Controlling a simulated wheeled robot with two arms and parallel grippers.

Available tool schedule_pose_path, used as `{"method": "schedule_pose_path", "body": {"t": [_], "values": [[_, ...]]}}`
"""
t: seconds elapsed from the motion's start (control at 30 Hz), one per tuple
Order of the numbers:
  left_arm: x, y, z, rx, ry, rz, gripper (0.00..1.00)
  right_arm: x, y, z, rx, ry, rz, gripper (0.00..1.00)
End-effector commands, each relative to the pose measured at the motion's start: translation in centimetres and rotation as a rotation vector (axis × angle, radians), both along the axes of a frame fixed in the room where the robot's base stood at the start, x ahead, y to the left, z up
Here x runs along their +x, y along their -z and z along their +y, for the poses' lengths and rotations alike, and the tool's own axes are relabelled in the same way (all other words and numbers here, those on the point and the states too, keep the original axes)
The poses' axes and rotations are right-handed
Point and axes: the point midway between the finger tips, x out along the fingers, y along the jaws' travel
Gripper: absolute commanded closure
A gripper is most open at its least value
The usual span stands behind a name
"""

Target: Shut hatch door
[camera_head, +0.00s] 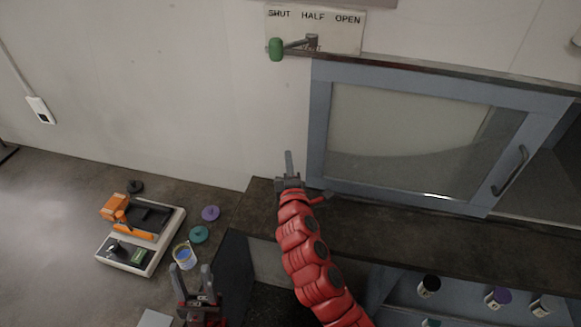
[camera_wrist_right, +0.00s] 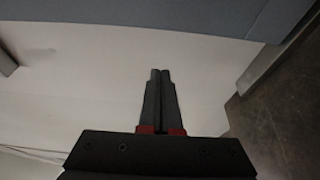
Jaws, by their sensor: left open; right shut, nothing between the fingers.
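The hatch door (camera_head: 415,135) is a clear panel in a blue-grey frame, standing on a dark ledge against the white wall. Its dark bar handle (camera_head: 510,170) is on the right side of the frame. My right gripper (camera_head: 288,160) is shut and empty, left of the door's left edge and apart from the handle. It shows in the right wrist view (camera_wrist_right: 160,75), fingers together, with a blue-grey frame part (camera_wrist_right: 180,12) beyond. My left gripper (camera_head: 192,280) is open and empty at the lower left, far from the door.
A lever with a green knob (camera_head: 275,49) is under a SHUT, HALF, OPEN sign (camera_head: 315,17); the knob is at the left. Small jars (camera_head: 497,298) stand lower right.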

Motion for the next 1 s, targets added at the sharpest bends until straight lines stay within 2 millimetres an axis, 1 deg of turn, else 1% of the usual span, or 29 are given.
{"method": "schedule_pose_path", "body": {"t": [0.03, 0.17, 0.2, 0.3, 0.43, 0.57, 0.9, 1.0], "values": [[0.0, -0.6, 0.0, 0.0, 0.0, 0.0, 0.5, 1.0, -0.2, -0.1, 0.0, 0.005, 0.005, 1.0], [0.0, -1.2, 0.0, 0.0, 0.0, 0.0, 0.5, 3.0, -0.2, 0.1, 0.001, 0.003, 0.004, 1.0], [0.0, -1.9, 0.0, 0.0, 0.0, 0.0, 0.5, 2.7, -0.4, -0.8, -0.002, 0.004, 0.005, 1.0], [0.0, -2.7, 0.0, 0.0, 0.0, 0.0, 0.5, 2.1, -0.1, -2.2, -0.002, 0.001, 0.006, 1.0], [0.0, -3.2, 0.0, 0.0, 0.0, 0.0, 0.5, 1.8, -0.1, -3.3, -0.001, 0.0, 0.003, 1.0], [0.0, -3.3, 0.0, 0.0, 0.0, 0.0, 0.5, 1.7, 0.1, -3.7, -0.001, 0.0, 0.002, 1.0], [0.0, -3.3, 0.0, 0.0, 0.0, 0.0, 0.5, 1.6, 0.1, -3.8, 0.0, -0.001, 0.002, 1.0], [0.0, -3.5, 0.0, 0.0, 0.0, 0.0, 0.5, 1.5, 0.1, -4.2, -0.001, 0.0, 0.002, 1.0]]}}
